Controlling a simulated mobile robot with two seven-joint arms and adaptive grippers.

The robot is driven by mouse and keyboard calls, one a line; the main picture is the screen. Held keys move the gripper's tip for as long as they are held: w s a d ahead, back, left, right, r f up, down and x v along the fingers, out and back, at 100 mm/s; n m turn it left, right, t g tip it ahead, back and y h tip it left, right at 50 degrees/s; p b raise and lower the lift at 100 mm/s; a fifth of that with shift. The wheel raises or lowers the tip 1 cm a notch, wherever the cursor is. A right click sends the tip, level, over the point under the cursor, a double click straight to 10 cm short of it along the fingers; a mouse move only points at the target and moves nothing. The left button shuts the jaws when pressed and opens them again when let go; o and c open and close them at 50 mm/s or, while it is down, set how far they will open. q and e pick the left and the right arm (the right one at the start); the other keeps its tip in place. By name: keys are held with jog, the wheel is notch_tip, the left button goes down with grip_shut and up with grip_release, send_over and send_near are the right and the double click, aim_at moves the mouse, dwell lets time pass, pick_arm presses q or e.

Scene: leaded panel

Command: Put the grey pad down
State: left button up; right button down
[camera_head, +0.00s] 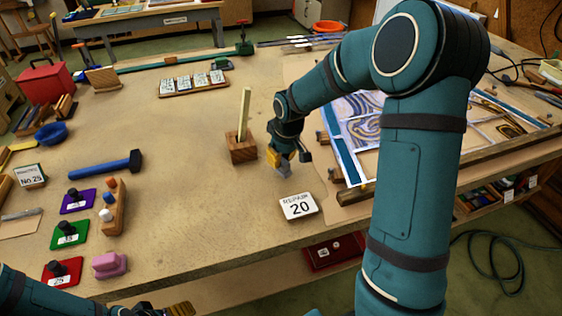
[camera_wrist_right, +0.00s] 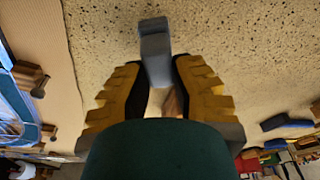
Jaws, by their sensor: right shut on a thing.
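My right gripper (camera_head: 276,158) is shut on the grey pad (camera_head: 283,170), between the wooden block with an upright stick and the "REPAIR 20" card (camera_head: 298,207). In the right wrist view, the yellow fingers of the right gripper (camera_wrist_right: 157,68) press on both sides of the grey pad (camera_wrist_right: 155,42), whose end sticks out past the tips. The pad is at or just above the table; I cannot tell whether it touches. My left gripper (camera_head: 165,310) is partly in view at the bottom edge; its fingers are cut off.
The wooden block (camera_head: 243,150) stands close on the left of the right gripper. The leaded panel (camera_head: 358,120) lies to the right, partly behind my arm. A blue hammer (camera_head: 105,165) and coloured pads with black knobs lie left. The table (camera_head: 195,215) is bare in the front middle.

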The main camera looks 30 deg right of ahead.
aim_at(286, 163)
jog(key=shift+f, duration=0.6)
jog(key=shift+f, duration=0.1)
jog(key=c, duration=0.9)
grip_release()
jog(key=shift+c, duration=0.2)
jog(key=shift+r, duration=0.25)
jog(key=r, duration=0.3)
jog(key=s+r+p, duration=0.1)
jog(key=r, duration=0.2)
jog(key=s+r, duration=0.1)
jog(key=r, duration=0.3)
jog(key=shift+d+p, duration=0.2)
jog(key=shift+p, duration=0.2)
jog(key=shift+s+r, duration=0.15)
jog(key=shift+r, duration=0.6)
